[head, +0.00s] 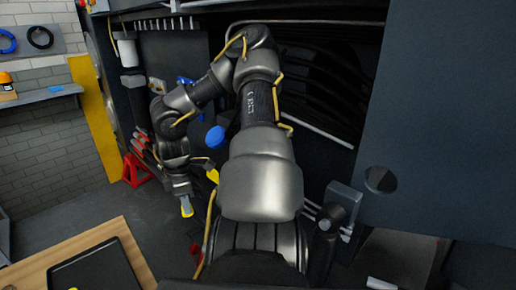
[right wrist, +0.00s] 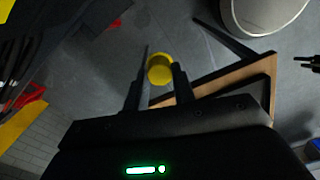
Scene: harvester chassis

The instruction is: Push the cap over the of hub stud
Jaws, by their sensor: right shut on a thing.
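My right gripper (head: 183,194) hangs at the left of the chassis in the head view, with its fingers pointing down. It is shut on a yellow cap (head: 187,207). In the right wrist view, the round yellow cap (right wrist: 160,69) sits between the tips of the two dark fingers of the right gripper (right wrist: 161,78). Open floor shows around the cap there, and I see nothing touching it other than the fingers. I cannot make out the hub stud in either view. My left gripper is not in view.
The dark chassis (head: 430,120) fills the right side. A blue rounded part (head: 215,137) shows behind my arm. A red stand (head: 136,170) is on the floor left of the gripper. A wooden table (head: 91,249) with a black tray (head: 97,268) is at lower left.

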